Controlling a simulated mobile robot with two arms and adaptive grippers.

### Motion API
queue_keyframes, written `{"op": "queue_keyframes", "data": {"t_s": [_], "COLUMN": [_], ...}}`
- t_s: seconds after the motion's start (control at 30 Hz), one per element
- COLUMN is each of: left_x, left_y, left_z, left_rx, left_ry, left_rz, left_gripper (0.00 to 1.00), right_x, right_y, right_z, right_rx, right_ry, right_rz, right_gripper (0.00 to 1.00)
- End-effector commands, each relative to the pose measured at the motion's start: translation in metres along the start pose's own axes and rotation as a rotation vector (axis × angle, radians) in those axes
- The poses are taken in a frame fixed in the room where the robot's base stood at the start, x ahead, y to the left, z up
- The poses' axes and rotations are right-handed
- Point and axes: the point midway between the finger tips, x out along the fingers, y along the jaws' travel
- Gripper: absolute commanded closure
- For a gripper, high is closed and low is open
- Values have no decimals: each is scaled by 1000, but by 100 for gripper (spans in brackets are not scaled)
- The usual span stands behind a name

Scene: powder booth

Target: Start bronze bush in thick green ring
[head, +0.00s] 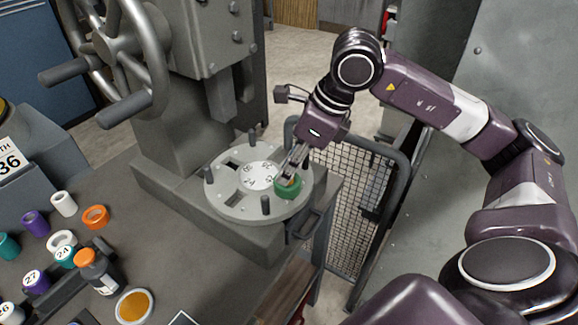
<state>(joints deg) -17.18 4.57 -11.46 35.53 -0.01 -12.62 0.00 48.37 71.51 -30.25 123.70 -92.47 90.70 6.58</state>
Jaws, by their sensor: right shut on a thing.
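The thick green ring (289,192) sits on the round grey plate (236,207) of the press, near its right edge. My right gripper (286,177) reaches down from the upper right, with its fingertips right at the top of the ring. It is shut on a small bronze-coloured piece, which looks like the bronze bush (287,182). The fingers and the ring hide most of the bush, so I cannot tell how deep it sits in the ring or whether it is tilted. My left gripper is not in view.
Several dark upright pegs, including one in front (265,205), stand around the plate. The press column and handwheel (115,45) rise behind. Loose rings, such as an orange one (96,217), and a bottle (98,270) crowd the lower left. A mesh guard (355,200) stands at right.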

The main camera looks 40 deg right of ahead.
Motion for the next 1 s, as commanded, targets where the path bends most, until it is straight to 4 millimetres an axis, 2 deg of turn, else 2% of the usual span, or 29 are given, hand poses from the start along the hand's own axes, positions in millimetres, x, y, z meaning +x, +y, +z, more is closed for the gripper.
{"op": "queue_keyframes", "data": {"t_s": [0.13,0.17,0.33,0.67,0.77,1.0], "left_x": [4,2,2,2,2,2], "left_y": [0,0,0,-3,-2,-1], "left_z": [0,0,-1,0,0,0], "left_rx": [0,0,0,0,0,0], "left_ry": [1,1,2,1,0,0], "left_rz": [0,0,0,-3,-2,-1], "left_gripper": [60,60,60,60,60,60], "right_x": [3,2,2,-2,-13,-63], "right_y": [0,0,0,0,-1,-1], "right_z": [-1,-1,-1,0,0,0], "right_rx": [0,0,0,0,1,0], "right_ry": [0,0,0,-1,-3,-5], "right_rz": [0,0,0,-1,-3,-5], "right_gripper": [100,76,59,59,59,59]}}
